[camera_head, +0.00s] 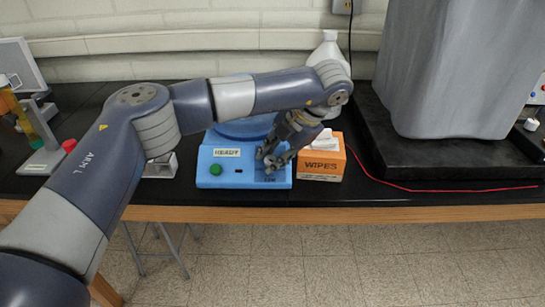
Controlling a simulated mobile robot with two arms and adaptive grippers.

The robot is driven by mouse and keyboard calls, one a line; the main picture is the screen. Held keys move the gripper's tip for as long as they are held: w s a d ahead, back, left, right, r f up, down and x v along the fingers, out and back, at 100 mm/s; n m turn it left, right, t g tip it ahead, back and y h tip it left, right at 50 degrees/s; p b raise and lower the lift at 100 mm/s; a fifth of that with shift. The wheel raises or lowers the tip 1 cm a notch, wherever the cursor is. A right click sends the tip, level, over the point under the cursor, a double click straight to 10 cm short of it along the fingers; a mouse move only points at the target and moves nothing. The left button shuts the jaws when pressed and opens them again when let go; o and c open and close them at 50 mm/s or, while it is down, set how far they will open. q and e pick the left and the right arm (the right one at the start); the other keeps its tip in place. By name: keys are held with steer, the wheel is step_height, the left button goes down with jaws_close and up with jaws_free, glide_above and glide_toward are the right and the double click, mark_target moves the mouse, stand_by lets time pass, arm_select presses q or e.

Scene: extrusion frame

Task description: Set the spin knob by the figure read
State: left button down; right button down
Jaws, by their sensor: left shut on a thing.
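A blue machine (208,168) stands on the black bench, with a "READY" label (227,152) and a green button (215,170) on its front. A round blue part rises behind the front panel. My left arm reaches over from the left, and my left gripper (266,163) points down at the right side of the front panel. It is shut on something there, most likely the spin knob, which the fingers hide. I cannot read a figure on the panel. My right gripper is not in view.
An orange wipes box (322,164) stands close to the right of the machine, with a white bottle (330,48) behind. A red cable (420,188) runs along the bench to the right.

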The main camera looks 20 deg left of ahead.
arm_select(q)
steer(key=m, duration=0.1)
steer(key=m+t+y+b, duration=0.1)
steer(key=m, duration=0.1)
steer(key=m+t+y+b, duration=0.1)
steer(key=m, duration=0.1)
steer(key=shift+s+d+f, duration=0.15)
steer(key=shift+f, duration=0.1)
steer(key=shift+s+m+t+y+b, duration=0.1)
steer(key=shift+m+t+y+b, duration=0.1)
steer(key=shift+m+t+b, duration=0.65)
steer(key=shift+s+m+t+y+b, duration=0.1)
steer(key=shift+m+t+y+b, duration=0.2)
steer(key=shift+m, duration=1.05)
steer(key=c, duration=1.3)
jaws_free()
steer(key=shift+c, duration=0.2)
steer(key=shift+d+r, duration=0.1)
steer(key=v, duration=1.1)
steer(key=shift+s+d+r, duration=0.2)
steer(key=shift+s+d, duration=0.05)
